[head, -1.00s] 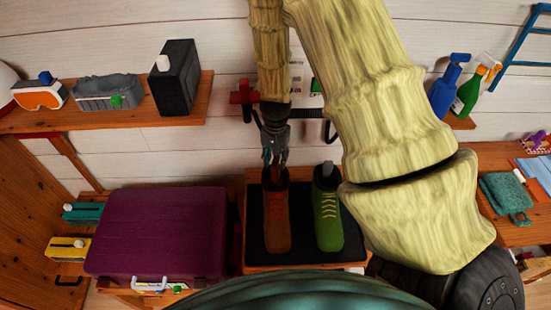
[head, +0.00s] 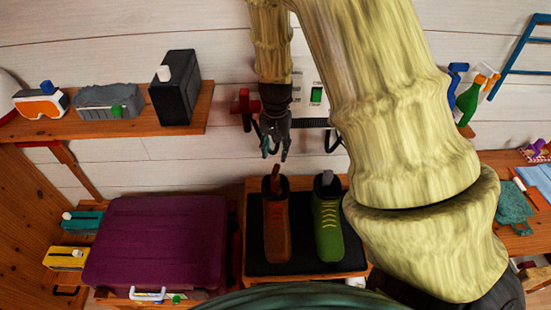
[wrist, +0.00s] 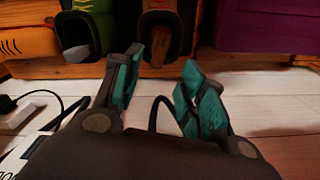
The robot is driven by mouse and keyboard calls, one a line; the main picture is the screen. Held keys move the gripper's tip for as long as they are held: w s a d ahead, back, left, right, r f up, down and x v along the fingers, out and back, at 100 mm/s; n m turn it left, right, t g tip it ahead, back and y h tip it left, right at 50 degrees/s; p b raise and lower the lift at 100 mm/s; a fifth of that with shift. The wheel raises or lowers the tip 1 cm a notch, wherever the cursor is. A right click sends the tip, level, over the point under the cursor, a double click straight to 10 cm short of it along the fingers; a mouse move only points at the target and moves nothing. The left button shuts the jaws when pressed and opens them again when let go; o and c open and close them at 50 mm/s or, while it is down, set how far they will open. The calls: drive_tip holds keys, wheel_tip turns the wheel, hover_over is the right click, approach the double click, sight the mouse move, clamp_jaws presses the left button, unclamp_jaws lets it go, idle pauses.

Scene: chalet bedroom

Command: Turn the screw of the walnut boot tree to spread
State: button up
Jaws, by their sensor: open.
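The brown boot (head: 276,232) stands on a black mat, with the reddish-brown walnut boot tree (head: 275,180) rising from its opening. In the wrist view the boot tree (wrist: 160,45) shows inside the boot's dark collar, beyond the fingers. My gripper (head: 274,156) is open and empty, just above and behind the boot tree and apart from it. Its teal fingertips (wrist: 158,72) are spread in the wrist view. The screw itself is too small to make out.
A green boot (head: 327,232) with a grey insert stands close to the right. A purple suitcase (head: 160,240) lies to the left. A red object (head: 244,101) and a dark bracket (head: 331,138) are at the wall near my gripper. A cable (wrist: 38,100) shows in the wrist view.

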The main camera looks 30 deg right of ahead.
drive_tip(key=shift+r, duration=1.5)
